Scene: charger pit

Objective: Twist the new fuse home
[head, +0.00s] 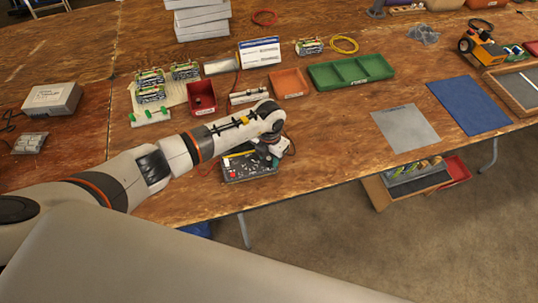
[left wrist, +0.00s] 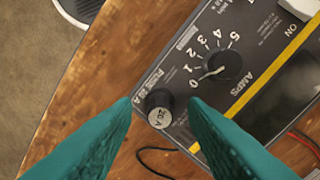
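The black charger (head: 250,168) lies near the front edge of the workbench, partly hidden by my left arm and gripper (head: 272,148). In the left wrist view, the charger panel (left wrist: 262,28) shows an AMPS dial with a black knob (left wrist: 224,65). The fuse (left wrist: 159,109), a round black cap with a pale face marked 20 A, stands at the panel corner beside the printed fuse label. My left gripper's teal fingers (left wrist: 160,101) are open on either side of it, with a gap showing on both sides. How deep the fuse sits cannot be told. My right gripper is not in view.
A red bin (head: 202,98), an orange bin (head: 289,83) and a green tray (head: 350,71) stand behind the charger. A grey mat (head: 405,127) and a blue mat (head: 469,105) lie to the right. A dark wire (left wrist: 158,150) lies near the fingers.

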